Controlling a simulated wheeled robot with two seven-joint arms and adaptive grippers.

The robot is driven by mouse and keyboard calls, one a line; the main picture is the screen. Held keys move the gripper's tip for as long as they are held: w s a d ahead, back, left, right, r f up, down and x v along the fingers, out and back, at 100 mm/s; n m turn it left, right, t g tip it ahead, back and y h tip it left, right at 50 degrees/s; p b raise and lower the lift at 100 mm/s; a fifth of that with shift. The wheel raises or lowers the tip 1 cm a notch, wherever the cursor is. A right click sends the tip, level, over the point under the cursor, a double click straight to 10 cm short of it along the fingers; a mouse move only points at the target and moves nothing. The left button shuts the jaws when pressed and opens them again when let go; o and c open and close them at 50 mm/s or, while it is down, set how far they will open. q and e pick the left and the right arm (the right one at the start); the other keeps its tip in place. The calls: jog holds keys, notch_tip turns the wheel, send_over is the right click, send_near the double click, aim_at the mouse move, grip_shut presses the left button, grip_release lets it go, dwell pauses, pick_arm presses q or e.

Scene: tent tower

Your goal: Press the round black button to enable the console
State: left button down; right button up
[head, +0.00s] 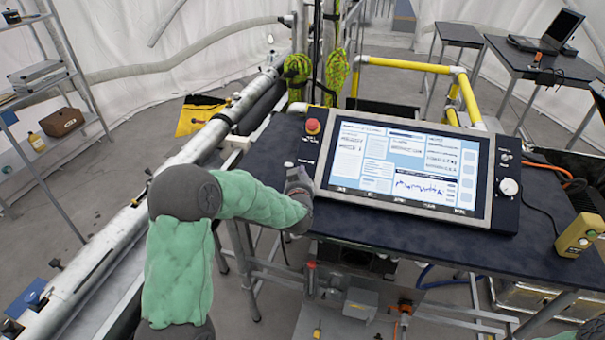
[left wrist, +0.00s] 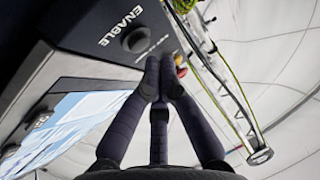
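The round black button (left wrist: 138,39) shows in the left wrist view on the dark face of the console (left wrist: 85,30), beside the white word ENABLE. My left gripper (left wrist: 159,66) has its dark fingers together, with nothing seen between them. Its tips appear just below and right of the button in that view; I cannot tell whether they touch the console. In the head view, the left gripper (head: 298,182) is at the left edge of the console (head: 507,215), beside the lit screen (head: 395,165). The button cannot be made out there.
A red mushroom button (head: 313,127) stands at the console's upper left corner, and a white knob (head: 509,187) is on its right. A yellow control box (head: 580,235) sits on the dark table (head: 480,248) at right. A long metal tube (head: 190,150) runs along the left.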

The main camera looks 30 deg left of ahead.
pick_arm(q)
jog(key=shift+s+r+p, duration=0.45)
jog(key=shift+r+p, duration=0.15)
jog(key=shift+r, duration=0.25)
jog(key=shift+s+d+r+p, duration=0.15)
jog(key=shift+s+r+p, duration=0.35)
jog(key=shift+r, duration=0.15)
jog(key=shift+s+d+r+p, duration=0.15)
jog(key=shift+s+r+p, duration=0.25)
jog(key=shift+r, duration=0.2)
